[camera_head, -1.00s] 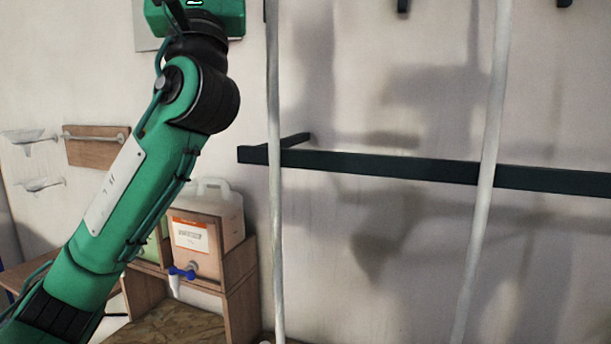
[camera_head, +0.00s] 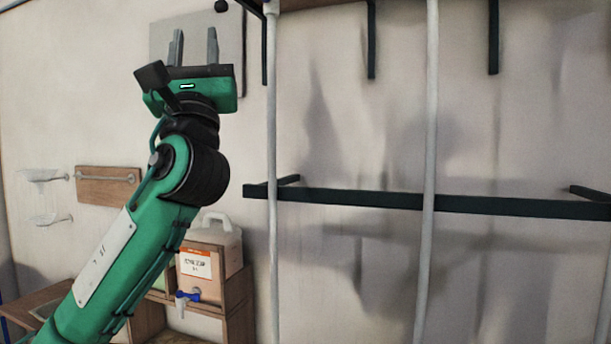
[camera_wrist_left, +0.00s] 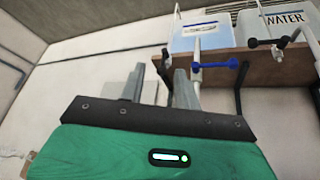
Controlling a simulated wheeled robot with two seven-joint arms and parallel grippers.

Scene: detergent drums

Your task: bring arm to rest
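My left arm comes in from the left of the head view, green and black, bent upward at its joint. My left gripper (camera_head: 194,48) points up with its two grey fingers apart and nothing between them, in front of a grey wall panel (camera_head: 232,40). In the left wrist view the left gripper (camera_wrist_left: 174,82) also shows its fingers apart and empty. A detergent drum (camera_head: 212,262) with a white label and a blue tap stands on a wooden stand, behind and to the right of my forearm. My right gripper is not in view.
A dark rail (camera_head: 370,198) and pale upright poles (camera_head: 430,150) stand to the right of my arm. A wooden board with a bar (camera_head: 108,187) is on the wall at left. In the left wrist view, a shelf (camera_wrist_left: 240,66) holds containers with blue and dark taps, one marked WATER.

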